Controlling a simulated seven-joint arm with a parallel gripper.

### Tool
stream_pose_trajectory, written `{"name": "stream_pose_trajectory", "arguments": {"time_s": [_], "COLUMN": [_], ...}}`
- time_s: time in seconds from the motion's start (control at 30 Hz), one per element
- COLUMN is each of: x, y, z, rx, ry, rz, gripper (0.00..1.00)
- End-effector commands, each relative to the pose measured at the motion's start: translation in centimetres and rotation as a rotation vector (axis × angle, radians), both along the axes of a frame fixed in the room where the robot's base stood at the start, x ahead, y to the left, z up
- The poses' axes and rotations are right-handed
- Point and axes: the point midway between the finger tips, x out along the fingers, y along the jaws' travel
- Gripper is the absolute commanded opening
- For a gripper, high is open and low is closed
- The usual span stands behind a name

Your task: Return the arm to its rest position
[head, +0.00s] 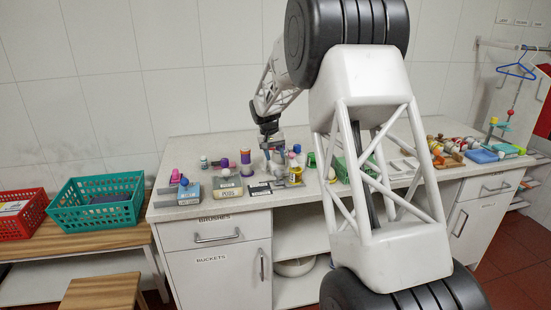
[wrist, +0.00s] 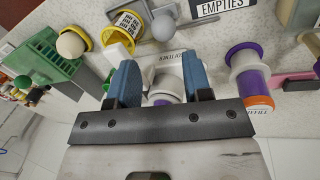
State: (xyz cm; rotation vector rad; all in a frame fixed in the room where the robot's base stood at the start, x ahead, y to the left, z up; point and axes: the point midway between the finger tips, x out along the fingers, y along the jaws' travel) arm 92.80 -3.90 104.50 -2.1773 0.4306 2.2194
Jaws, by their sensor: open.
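My gripper (head: 268,138) hangs over the left part of the grey-white counter (head: 180,158) in the head view, above a cluster of small items. In the wrist view my gripper (wrist: 161,72) has its two blue fingers spread apart. A white round item (wrist: 165,98) with some purple shows between and below the fingers; I cannot tell how far below, and nothing looks clamped. A purple, white and orange bottle (wrist: 250,75) stands to the right of the fingers, apart from them. My arm reaches from the right foreground to the counter.
A yellow tub (head: 295,174) and several small bottles and labelled blocks crowd the counter below my gripper. A green basket (head: 97,222) and a red basket (head: 22,232) stand on a wooden bench at left. Brushes (head: 450,148) lie at right. The air above the left counter is clear.

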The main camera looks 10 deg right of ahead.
Motion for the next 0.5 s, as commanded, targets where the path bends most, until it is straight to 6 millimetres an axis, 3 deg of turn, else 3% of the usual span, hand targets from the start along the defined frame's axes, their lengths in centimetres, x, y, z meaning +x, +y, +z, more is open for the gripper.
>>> {"name": "stream_pose_trajectory", "arguments": {"time_s": [0.33, 0.5], "x": [-0.2, -1.2], "y": [0.0, 0.1], "z": [0.1, 1.1], "rx": [0.001, 0.004], "ry": [-0.001, -0.006], "rz": [0.001, 0.004], "gripper": [0.45, 0.45]}}
